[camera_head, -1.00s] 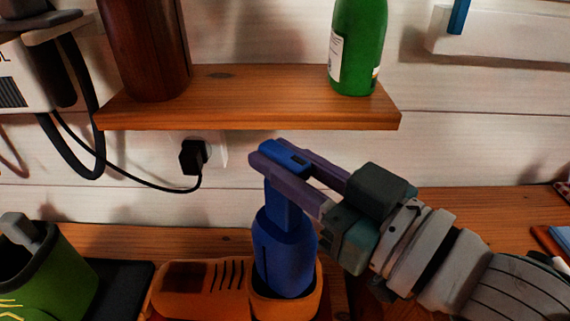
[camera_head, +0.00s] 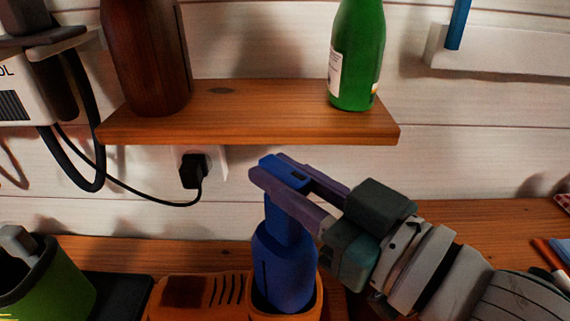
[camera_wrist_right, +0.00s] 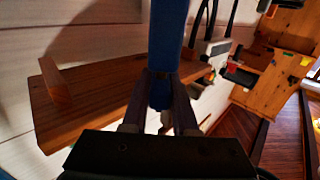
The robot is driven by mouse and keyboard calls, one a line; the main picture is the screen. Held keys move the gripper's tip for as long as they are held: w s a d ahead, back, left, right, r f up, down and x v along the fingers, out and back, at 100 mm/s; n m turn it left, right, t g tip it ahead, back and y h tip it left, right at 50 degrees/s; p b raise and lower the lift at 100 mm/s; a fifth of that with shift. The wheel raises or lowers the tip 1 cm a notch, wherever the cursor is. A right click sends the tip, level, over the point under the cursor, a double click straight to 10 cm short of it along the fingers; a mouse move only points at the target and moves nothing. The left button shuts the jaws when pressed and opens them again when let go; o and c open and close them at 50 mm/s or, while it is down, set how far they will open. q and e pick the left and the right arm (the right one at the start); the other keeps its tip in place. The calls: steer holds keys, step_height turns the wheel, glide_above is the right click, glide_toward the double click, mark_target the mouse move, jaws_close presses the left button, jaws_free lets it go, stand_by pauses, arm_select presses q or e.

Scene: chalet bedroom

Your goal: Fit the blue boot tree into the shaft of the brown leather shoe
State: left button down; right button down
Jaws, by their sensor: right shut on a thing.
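The blue boot tree (camera_head: 283,265) stands nearly upright in the head view. Its lower end is inside the shaft opening of the brown leather shoe (camera_head: 190,297), whose rim surrounds it; how deep it sits is hidden. The shoe is orange-brown, with its toe toward the left and its lower part cut off by the frame's edge. My right gripper (camera_head: 272,172) is shut on the top handle of the boot tree, reaching in from the right. The boot tree (camera_wrist_right: 167,45) also shows between the fingers in the right wrist view. My left gripper is not in view.
A wooden wall shelf (camera_head: 245,115) with a brown vessel (camera_head: 148,60) and a green bottle (camera_head: 356,60) hangs above the gripper. A black plug (camera_head: 193,172) with its cord is behind. A green container (camera_head: 50,285) stands at left. The wooden surface (camera_head: 450,225) is mostly clear behind my right arm.

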steer(key=shift+r, duration=0.2)
steer(key=shift+r, duration=0.2)
steer(key=s, duration=1.8)
steer(key=shift+p, duration=0.3)
steer(key=w, duration=1.8)
steer(key=shift+f, duration=0.1)
steer(key=shift+f, duration=0.3)
steer(key=c, duration=0.7)
jaws_free()
